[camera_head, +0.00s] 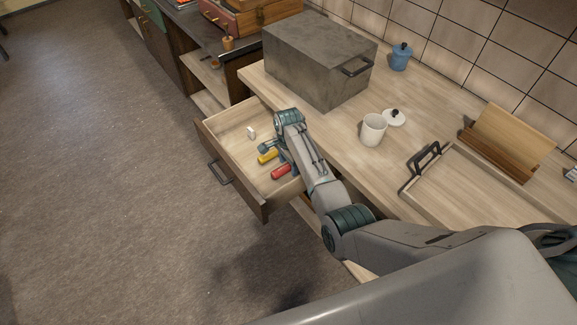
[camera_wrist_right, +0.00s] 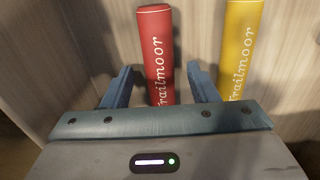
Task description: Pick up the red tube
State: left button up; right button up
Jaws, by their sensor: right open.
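The red tube (camera_head: 281,172) lies in the open wooden drawer (camera_head: 226,135), beside a yellow tube (camera_head: 267,156). In the right wrist view the red tube (camera_wrist_right: 156,45) carries white lettering. My right gripper (camera_head: 272,156) is inside the drawer area, over the tubes. In the wrist view its two blue fingers (camera_wrist_right: 161,72) are apart, one on each side of the red tube, with a gap to it on both sides. The yellow tube (camera_wrist_right: 240,45) is just right of the right finger. My left gripper is not in view.
A small white object (camera_head: 251,133) lies in the drawer too. The floor left of the drawer is clear.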

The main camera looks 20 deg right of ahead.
jog(key=c, duration=1.1)
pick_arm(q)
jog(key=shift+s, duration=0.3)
